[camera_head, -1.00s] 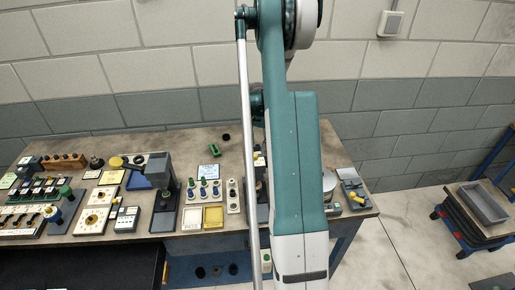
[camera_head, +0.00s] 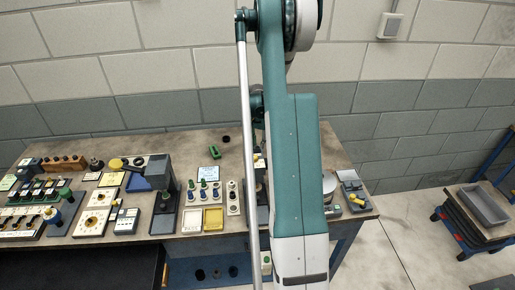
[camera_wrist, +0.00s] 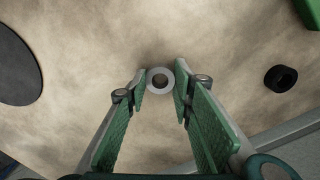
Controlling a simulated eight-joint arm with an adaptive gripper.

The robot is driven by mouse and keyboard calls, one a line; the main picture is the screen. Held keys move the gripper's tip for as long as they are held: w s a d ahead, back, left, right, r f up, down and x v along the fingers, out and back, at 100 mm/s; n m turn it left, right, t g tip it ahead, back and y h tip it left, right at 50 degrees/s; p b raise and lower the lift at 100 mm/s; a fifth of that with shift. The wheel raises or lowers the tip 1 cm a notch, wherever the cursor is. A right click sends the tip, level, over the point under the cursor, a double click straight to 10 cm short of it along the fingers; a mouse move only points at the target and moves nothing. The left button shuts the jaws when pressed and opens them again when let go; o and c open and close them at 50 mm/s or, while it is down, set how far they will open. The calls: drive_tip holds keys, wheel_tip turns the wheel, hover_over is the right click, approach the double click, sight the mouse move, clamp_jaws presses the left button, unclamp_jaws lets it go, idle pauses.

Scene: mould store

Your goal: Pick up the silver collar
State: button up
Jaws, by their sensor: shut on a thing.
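The silver collar (camera_wrist: 151,81) is a small pale grey ring with a dark hole, seen from above in the wrist view. My gripper (camera_wrist: 161,79) has its two green-padded fingers on either side of the collar, shut on it at the fingertips. Whether the collar touches the table or is just above it is hard to tell.
The wrist view shows a black ring (camera_wrist: 280,78) to the right, a dark disc (camera_wrist: 15,70) at left and a green block (camera_wrist: 309,10) at top right. The bench (camera_head: 285,150) holds many fixtures on its left; a trolley (camera_head: 484,205) stands at right.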

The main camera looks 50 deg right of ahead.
drive_tip(key=shift+r, duration=0.1)
wheel_tip(320, 180, up, 10)
idle(0.6)
